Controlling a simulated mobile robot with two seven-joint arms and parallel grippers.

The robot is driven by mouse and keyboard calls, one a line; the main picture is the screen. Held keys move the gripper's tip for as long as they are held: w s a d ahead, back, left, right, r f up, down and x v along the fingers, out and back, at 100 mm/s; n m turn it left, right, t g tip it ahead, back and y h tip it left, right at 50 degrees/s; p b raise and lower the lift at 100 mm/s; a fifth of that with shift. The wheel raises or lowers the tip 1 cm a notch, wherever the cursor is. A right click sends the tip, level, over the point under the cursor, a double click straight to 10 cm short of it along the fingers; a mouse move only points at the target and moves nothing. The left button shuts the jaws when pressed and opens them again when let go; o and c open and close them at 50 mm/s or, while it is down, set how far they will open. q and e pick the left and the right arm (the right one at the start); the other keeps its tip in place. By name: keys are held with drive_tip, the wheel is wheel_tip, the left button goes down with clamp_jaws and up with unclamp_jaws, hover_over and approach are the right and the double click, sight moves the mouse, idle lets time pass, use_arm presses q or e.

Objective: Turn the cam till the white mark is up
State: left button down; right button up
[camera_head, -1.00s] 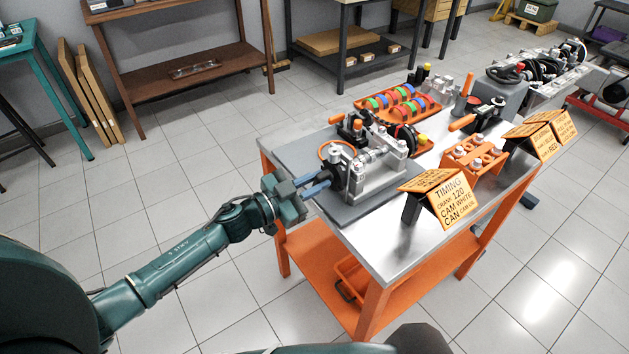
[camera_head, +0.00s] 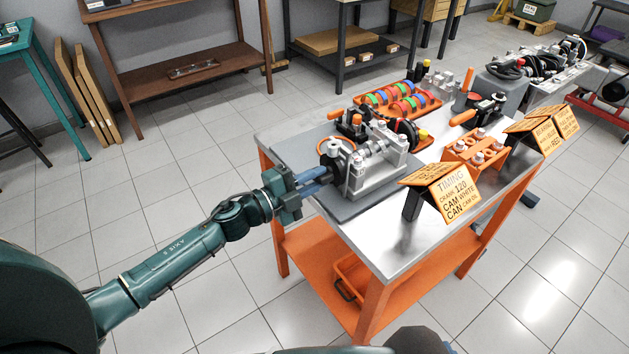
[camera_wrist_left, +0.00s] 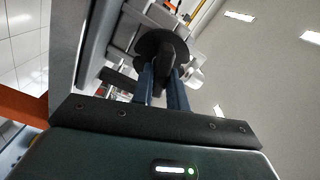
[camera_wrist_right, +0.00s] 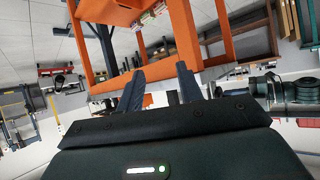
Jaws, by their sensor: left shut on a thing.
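The silver engine fixture (camera_head: 372,181) with shafts across it stands on a grey mat (camera_head: 300,157) at the bench's left end. My left gripper (camera_head: 327,173) reaches its left side. In the left wrist view, the left fingers (camera_wrist_left: 163,88) are shut on the dark knob of a black round disc (camera_wrist_left: 158,46) at the fixture's end, which I take for the cam's turning end. A small white piece (camera_wrist_left: 194,77) shows beside it; I cannot tell whether it is the white mark. My right gripper (camera_wrist_right: 160,88) is open and empty, away from the fixture.
A yellow sign (camera_head: 451,192) reads TIMING, CRANK 120, CAM WHITE. An orange tray (camera_head: 398,101) of coloured rings and an orange block with bolts (camera_head: 474,151) stand on the bench. The bench front (camera_head: 388,252) is bare metal.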

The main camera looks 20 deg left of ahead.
use_arm(q)
drive_tip(key=m+b, duration=0.1)
drive_tip(key=m, duration=0.2)
drive_tip(key=shift+f, duration=0.1)
use_arm(e)
drive_tip(key=shift+s+a+f, duration=0.1)
drive_tip(key=shift+a+f, duration=0.1)
drive_tip(key=shift+a, duration=0.1)
use_arm(q)
drive_tip(key=shift+m, duration=0.4)
use_arm(e)
drive_tip(key=shift+r, duration=0.15)
use_arm(q)
drive_tip(key=c, duration=1.4)
unclamp_jaws()
use_arm(e)
drive_tip(key=shift+f, duration=0.2)
use_arm(q)
drive_tip(key=shift+s, duration=0.15)
